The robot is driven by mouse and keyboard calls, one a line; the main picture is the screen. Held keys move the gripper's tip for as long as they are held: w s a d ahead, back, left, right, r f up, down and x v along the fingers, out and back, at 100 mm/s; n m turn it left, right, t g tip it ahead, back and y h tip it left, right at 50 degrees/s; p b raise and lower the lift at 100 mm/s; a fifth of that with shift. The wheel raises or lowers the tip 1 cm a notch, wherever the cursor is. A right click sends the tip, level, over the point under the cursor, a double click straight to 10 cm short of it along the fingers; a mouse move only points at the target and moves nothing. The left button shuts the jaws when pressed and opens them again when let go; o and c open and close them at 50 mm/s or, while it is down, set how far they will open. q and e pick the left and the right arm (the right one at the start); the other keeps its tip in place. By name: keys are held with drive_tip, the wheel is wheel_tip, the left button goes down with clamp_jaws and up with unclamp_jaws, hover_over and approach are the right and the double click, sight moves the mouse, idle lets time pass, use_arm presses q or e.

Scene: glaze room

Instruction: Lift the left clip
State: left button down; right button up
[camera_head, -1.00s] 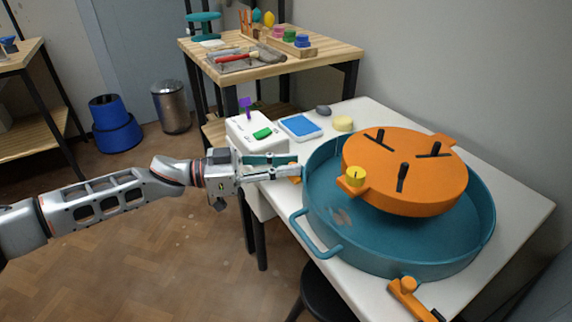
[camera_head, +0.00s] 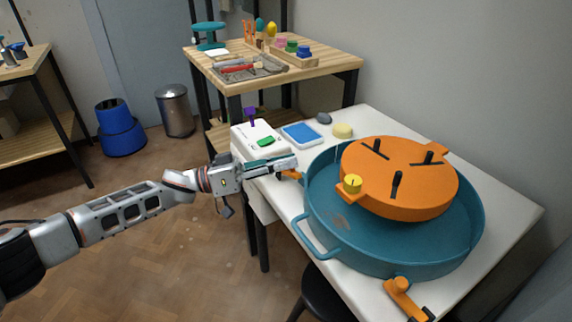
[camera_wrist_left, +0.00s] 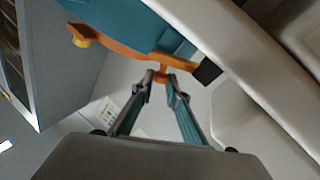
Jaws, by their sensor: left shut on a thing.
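The left clip (camera_head: 291,175) is a small orange piece at the left edge of the teal basin (camera_head: 322,208). In the left wrist view the clip (camera_wrist_left: 162,62) shows as an orange bar with a black end and a short stub. My left gripper (camera_head: 295,163) is at the clip; in the wrist view its fingertips (camera_wrist_left: 160,83) are closed around the orange stub. In the head view the fingers partly hide the clip. I cannot tell whether the clip has risen. My right gripper is in neither view.
An orange disc (camera_head: 400,203) with black pegs and a yellow knob (camera_head: 352,184) sits in the basin. Another orange clip (camera_head: 405,297) is at its front edge. A white box (camera_head: 253,135) with a green switch and a blue-topped tray (camera_head: 301,134) stand behind my left gripper.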

use_arm(q)
drive_tip(key=shift+w+a+r+n+t, duration=0.1)
drive_tip(key=shift+w+a+n+t, duration=0.1)
drive_tip(key=shift+n, duration=0.4)
drive_tip(key=shift+w+a+r+n+t, duration=0.1)
drive_tip(key=shift+w+n+t, duration=0.1)
drive_tip(key=shift+n, duration=0.4)
drive_tip(key=c, duration=2)
unclamp_jaws()
drive_tip(key=v, duration=1.2)
drive_tip(key=shift+f, duration=0.25)
